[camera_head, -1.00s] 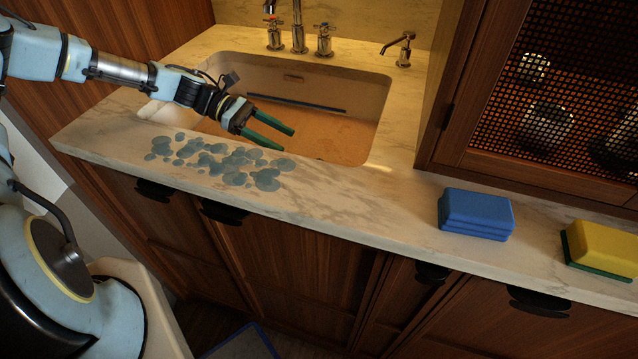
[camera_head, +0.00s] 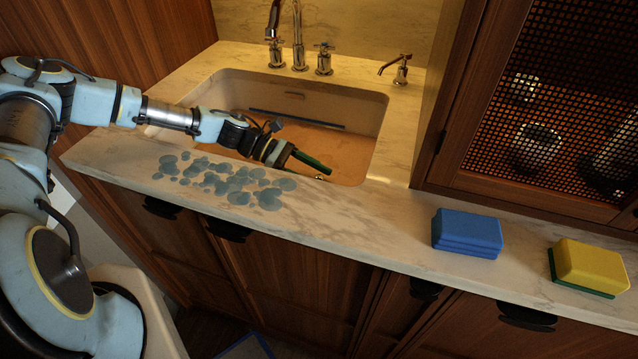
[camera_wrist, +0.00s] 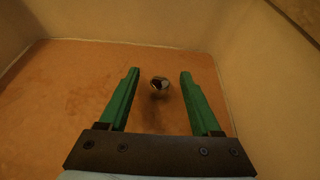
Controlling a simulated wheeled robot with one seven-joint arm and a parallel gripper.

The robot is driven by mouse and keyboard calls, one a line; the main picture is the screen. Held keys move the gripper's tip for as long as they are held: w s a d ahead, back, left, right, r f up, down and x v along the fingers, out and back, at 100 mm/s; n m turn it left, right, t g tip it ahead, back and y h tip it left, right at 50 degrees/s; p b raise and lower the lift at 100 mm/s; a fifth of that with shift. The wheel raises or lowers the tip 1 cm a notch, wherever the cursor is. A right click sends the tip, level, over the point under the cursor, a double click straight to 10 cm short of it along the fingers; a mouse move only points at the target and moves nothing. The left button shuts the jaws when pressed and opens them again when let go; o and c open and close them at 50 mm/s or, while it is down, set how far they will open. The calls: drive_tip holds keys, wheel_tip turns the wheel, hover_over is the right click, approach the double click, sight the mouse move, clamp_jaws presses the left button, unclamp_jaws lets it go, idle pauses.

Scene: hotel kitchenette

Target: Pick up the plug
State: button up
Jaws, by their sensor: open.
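How far the tips are above the plug I cannot tell. The sink's near wall hides part of its floor.
The sink (camera_head: 375,115) has pale walls and an orange-brown bottom. A tap (camera_head: 298,40) stands behind it. Bluish wet patches (camera_head: 220,182) lie on the front counter. A blue sponge stack (camera_head: 467,233) and a yellow-green sponge (camera_head: 588,267) lie to the right. A mesh-front cabinet (camera_head: 560,110) stands at the right.

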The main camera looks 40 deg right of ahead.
drive_tip(key=shift+s+d+f, duration=0.15)
drive_tip(key=shift+s+f, duration=0.05)
drive_tip(key=shift+s, duration=0.05)
drive_tip(key=shift+c, duration=0.2)
clamp_jaws()
idle(0.3)
